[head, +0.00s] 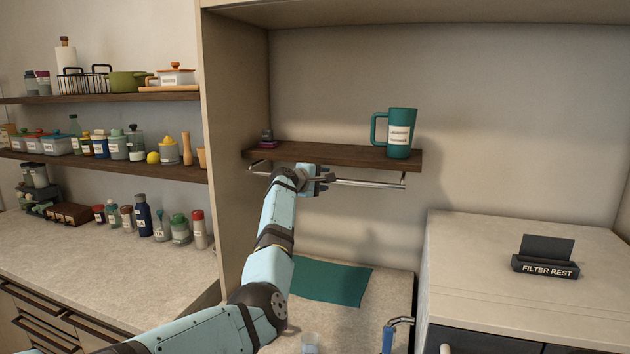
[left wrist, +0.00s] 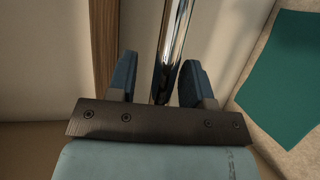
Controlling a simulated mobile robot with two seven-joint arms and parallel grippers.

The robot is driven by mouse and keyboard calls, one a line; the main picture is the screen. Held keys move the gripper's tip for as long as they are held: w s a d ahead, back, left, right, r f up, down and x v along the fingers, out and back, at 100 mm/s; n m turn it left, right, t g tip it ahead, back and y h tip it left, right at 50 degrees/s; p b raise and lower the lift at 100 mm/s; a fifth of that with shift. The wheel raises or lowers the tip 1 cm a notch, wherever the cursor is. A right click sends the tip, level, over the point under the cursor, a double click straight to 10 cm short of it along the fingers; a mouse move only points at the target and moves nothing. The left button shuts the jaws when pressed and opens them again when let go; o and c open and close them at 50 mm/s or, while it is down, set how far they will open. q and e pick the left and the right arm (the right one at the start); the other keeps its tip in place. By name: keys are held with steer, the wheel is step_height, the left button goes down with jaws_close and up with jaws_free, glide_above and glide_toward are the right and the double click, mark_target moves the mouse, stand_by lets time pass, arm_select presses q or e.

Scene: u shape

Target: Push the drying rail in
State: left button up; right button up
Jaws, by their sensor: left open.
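The drying rail (head: 368,184) is a shiny metal bar under the dark wooden shelf (head: 345,154), with end arms at its left and right. My left gripper (head: 318,180) is at the rail's middle, just below the shelf's front edge, and hides part of the bar. In the left wrist view, the rail (left wrist: 174,45) runs between the two blue fingers of my left gripper (left wrist: 158,70). The fingers are open, with a gap seen on each side of the bar. Whether the palm touches the rail cannot be told. My right gripper is not in view.
A teal mug (head: 399,133) stands on the shelf's right part, and a small dark item (head: 267,136) on its left end. A tall cabinet side panel (head: 236,150) is left of the shelf. A green mat (head: 330,283) lies on the counter below.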

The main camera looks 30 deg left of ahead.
arm_select(q)
steer(key=b+v, duration=0.2)
steer(key=v, duration=1.1)
steer(key=shift+s+b, duration=0.3)
steer(key=shift+a+r, duration=0.1)
